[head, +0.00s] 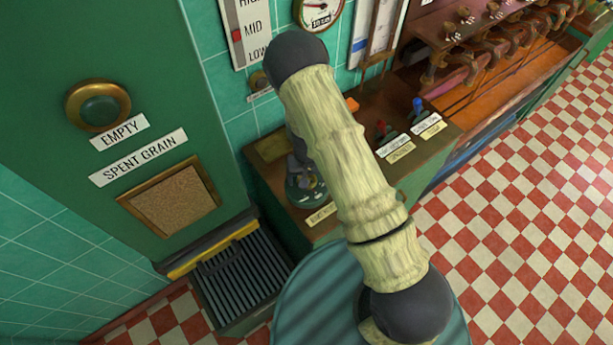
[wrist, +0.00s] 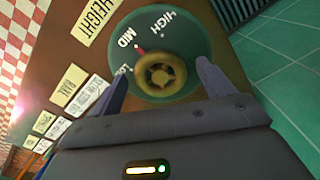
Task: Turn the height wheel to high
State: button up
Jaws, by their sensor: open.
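The height wheel (wrist: 160,74) is a small brass handwheel on a round dark-green dial (wrist: 185,40) marked HIGH, MID and LOW. A red pointer (wrist: 138,47) beside the wheel is at MID. In the wrist view my gripper (wrist: 162,68) is open, with one dark finger on each side of the wheel. I cannot tell whether either finger touches it. In the head view my arm hides much of the gripper, and part of the dial (head: 298,196) shows below it on the counter. A HEIGHT label (wrist: 97,17) lies beside the dial.
A wall scale (head: 250,28) reads HIGH, MID, LOW, with a red marker at MID. A round gauge (head: 320,12) is beside it. Red and blue levers (head: 418,105) stand on the counter to the right. A grated bin (head: 240,275) is at lower left. Checkered floor is clear at right.

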jog(key=shift+c, duration=0.4)
jog(key=c, duration=0.9)
jog(key=shift+m, duration=0.3)
jog(key=m, duration=0.4)
jog(key=shift+a+b, duration=0.1)
jog(key=shift+b, duration=0.2)
jog(key=m, duration=0.5)
jog(key=shift+m, duration=0.3)
jog(key=o, duration=1)
